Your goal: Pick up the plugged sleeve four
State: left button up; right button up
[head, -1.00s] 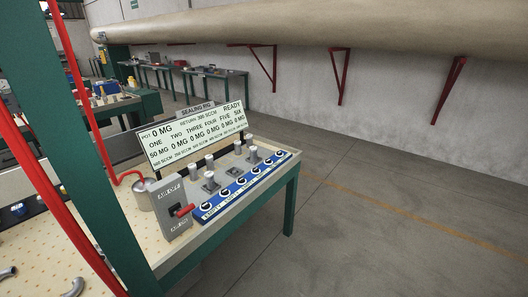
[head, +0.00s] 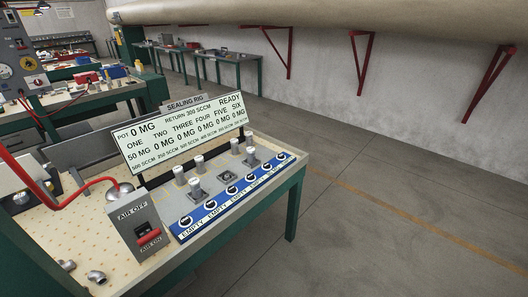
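Several upright grey cylinders with pale tops stand on the sealing rig's table (head: 300,170), behind a blue strip (head: 176,230) with round black-and-white ports. One cylinder (head: 180,176) is at the left, another (head: 199,164) is behind it, and a third (head: 195,188) stands on a square base in front. More stand at the right, including one (head: 251,157) on a base. A square base (head: 228,176) between them holds no cylinder. I cannot tell which is sleeve four. The sign (head: 185,138) reads READY, with 0 MG under ONE to SIX. Neither gripper is in view.
An air switch box (head: 127,214) with a red lever (head: 148,238) stands at the table's front left. A red hose (head: 88,186) runs to a metal canister behind it. Pipe elbows (head: 97,277) lie at lower left. Open floor (head: 400,230) is at right.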

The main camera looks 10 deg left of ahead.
aim_at(250, 151)
jog(key=i+l+z, duration=0.2)
jog(key=i, duration=0.4)
jog(key=i+l+z, duration=0.2)
jog(key=i, duration=0.4)
